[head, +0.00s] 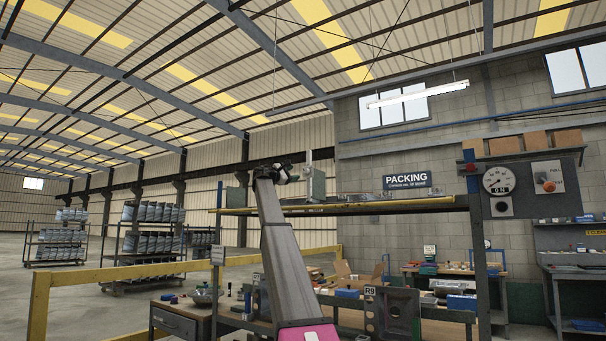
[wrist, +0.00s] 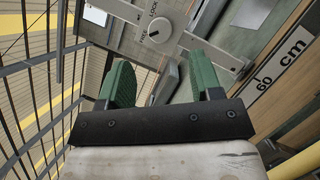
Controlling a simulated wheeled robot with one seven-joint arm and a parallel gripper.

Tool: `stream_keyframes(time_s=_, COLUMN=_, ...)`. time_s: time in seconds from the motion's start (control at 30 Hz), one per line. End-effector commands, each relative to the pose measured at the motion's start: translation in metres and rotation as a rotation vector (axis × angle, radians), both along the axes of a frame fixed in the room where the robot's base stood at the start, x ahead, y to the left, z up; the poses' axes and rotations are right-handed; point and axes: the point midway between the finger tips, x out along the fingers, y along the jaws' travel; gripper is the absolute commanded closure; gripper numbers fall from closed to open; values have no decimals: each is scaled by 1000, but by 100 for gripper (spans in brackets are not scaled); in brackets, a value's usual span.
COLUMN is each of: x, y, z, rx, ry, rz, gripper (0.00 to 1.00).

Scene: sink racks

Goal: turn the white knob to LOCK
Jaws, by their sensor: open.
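In the wrist view, a pale round knob (wrist: 157,30) sits on a light grey bar, with the words LOCK and FREE lettered close to its upper and left side. A small dark mark shows near its lower left; I cannot tell its exact setting. My gripper (wrist: 160,62) has two green fingers spread wide apart with nothing between them. The knob lies just beyond the fingertips, roughly centred on the gap, apart from both. In the head view my gripper (head: 277,173) is at the left part of the high shelf; the knob cannot be made out there.
The light grey bar (wrist: 222,59) runs down to the right past the right finger. A scale board marked 60 cm (wrist: 280,65) lies at the right. In the head view, the shelf edge (head: 400,206) runs right to a panel with a gauge (head: 497,180).

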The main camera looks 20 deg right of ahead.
Motion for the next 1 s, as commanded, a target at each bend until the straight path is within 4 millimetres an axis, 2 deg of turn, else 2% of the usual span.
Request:
stream_keyframes(time_s=0.03, x=5, y=-10, z=3, rx=0, ry=0, rz=-1, gripper=41)
stream_keyframes(time_s=0.3, x=19, y=-51, z=12, rx=0, ry=0, rz=0, gripper=41)
stream_keyframes(time_s=0.47, x=22, y=-62, z=14, rx=1, ry=0, rz=-1, gripper=41)
stream_keyframes(time_s=0.7, x=22, y=-63, z=14, rx=1, ry=-1, rz=1, gripper=41)
stream_keyframes(time_s=0.73, x=21, y=-62, z=14, rx=1, ry=-1, rz=1, gripper=48)
stream_keyframes(time_s=0.87, x=21, y=-62, z=14, rx=2, ry=0, rz=1, gripper=90)
stream_keyframes(time_s=1.0, x=21, y=-62, z=14, rx=2, ry=0, rz=1, gripper=90)
